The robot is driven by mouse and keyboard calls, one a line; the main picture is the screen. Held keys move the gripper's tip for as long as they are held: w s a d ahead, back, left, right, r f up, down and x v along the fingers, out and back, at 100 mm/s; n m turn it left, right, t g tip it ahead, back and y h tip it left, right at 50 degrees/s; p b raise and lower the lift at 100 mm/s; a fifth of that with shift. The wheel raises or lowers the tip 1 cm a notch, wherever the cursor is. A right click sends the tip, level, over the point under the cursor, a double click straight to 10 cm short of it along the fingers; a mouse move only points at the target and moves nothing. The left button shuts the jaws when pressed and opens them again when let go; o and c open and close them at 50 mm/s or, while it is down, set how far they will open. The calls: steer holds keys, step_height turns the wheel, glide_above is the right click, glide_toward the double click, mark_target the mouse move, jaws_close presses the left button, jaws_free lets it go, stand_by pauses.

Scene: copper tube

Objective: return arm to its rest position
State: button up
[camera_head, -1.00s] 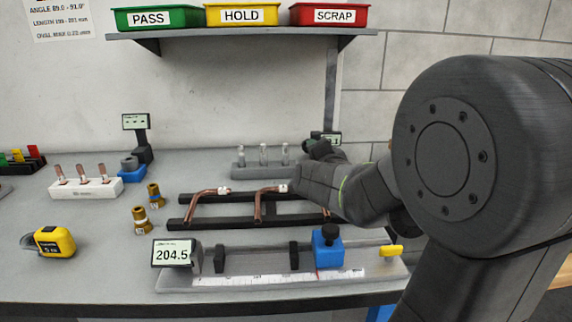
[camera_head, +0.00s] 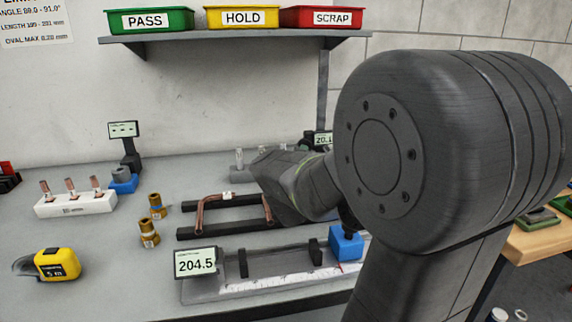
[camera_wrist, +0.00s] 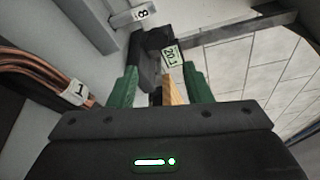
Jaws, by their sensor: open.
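My arm fills the right of the head view, its wrist (camera_head: 290,180) reaching left over the bench. My gripper is hidden there behind my own arm. In the wrist view my gripper (camera_wrist: 160,90) shows two green fingers standing apart, with nothing held between them. Beyond the fingers is a dark device with a small display (camera_wrist: 171,55). Bent copper tubes (camera_wrist: 45,75) with a white tag marked 1 lie to the left of the fingers. In the head view a bent copper tube (camera_head: 202,212) rests on a black rack (camera_head: 190,234); my arm covers the rack's right part.
A length gauge with a display (camera_head: 195,262) reading 204.5 stands in front of the rack. Left are brass fittings (camera_head: 149,233), a yellow tape measure (camera_head: 57,264) and a white tube block (camera_head: 75,204). A shelf (camera_head: 240,43) holds PASS, HOLD and SCRAP bins. A wooden table (camera_head: 540,240) is at right.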

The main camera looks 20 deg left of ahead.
steer(key=shift+s+f+m+h, duration=0.15)
steer(key=shift+s+m+h, duration=0.15)
steer(key=shift+m, duration=0.3)
steer(key=shift+a, duration=0.1)
